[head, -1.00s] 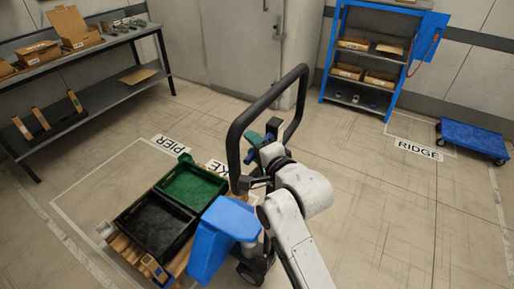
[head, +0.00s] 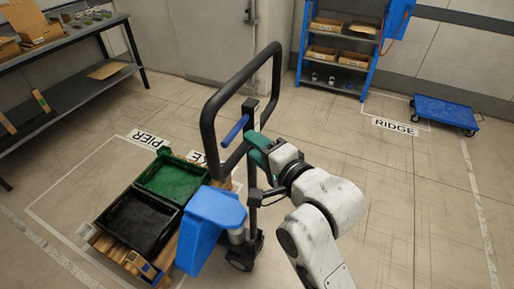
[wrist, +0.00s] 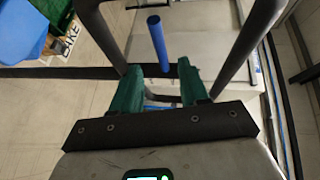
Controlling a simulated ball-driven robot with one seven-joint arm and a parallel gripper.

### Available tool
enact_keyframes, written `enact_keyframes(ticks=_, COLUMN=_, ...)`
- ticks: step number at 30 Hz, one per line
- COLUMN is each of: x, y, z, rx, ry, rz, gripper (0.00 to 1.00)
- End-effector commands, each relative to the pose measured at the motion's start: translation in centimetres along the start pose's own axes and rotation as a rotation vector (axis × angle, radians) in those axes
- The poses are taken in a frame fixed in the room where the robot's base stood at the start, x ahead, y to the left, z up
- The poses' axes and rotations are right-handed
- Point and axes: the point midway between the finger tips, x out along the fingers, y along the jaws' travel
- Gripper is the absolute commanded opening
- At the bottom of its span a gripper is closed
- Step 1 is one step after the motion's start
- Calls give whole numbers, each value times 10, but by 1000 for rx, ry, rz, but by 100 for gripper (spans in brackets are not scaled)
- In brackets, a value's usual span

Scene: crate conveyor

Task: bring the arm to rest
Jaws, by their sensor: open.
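My gripper (head: 252,141) has green fingers and is open. It is beside the black hoop frame (head: 205,118) of a wheeled cart, with a blue bar (head: 236,130) just in front of its fingertips. In the wrist view the gap between the fingertips (wrist: 160,72) is empty. The blue bar also shows there (wrist: 158,43), beyond the fingers, and a dark crossbar runs behind the tips. I cannot tell whether a finger touches the frame. My arm reaches up from the lower right of the head view, bent at the elbow.
A green crate (head: 203,173) and a black crate (head: 108,222) sit on a wooden pallet, beside a blue bin-like body (head: 215,208). A shelf table (head: 80,88) stands left, a blue rack (head: 367,73) at the back. A blue dolly (head: 447,113) stands right. Floor at right is clear.

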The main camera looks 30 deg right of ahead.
Motion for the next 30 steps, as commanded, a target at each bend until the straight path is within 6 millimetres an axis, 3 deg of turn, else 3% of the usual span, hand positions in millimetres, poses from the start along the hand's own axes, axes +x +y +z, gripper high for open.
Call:
enact_keyframes(ticks=12, x=0, y=1, z=0, rx=-2, ry=0, rz=3, gripper=44)
enact_keyframes(ticks=14, x=-2, y=13, z=0, rx=-39, ry=-1, rz=40, gripper=44)
enact_keyframes(ticks=17, x=-12, y=50, z=-2, rx=-164, ry=-14, rz=163, gripper=44)
enact_keyframes(ticks=20, x=-35, y=107, z=-4, rx=-359, ry=-68, rz=353, gripper=44)
enact_keyframes(ticks=24, x=-87, y=187, z=-4, rx=-649, ry=-235, rz=634, gripper=44)
enact_keyframes(ticks=27, x=-132, y=234, z=-3, rx=-826, ry=-410, rz=802, gripper=44)
enact_keyframes(ticks=30, x=-177, y=269, z=-1, rx=-960, ry=-598, rz=925, gripper=44)
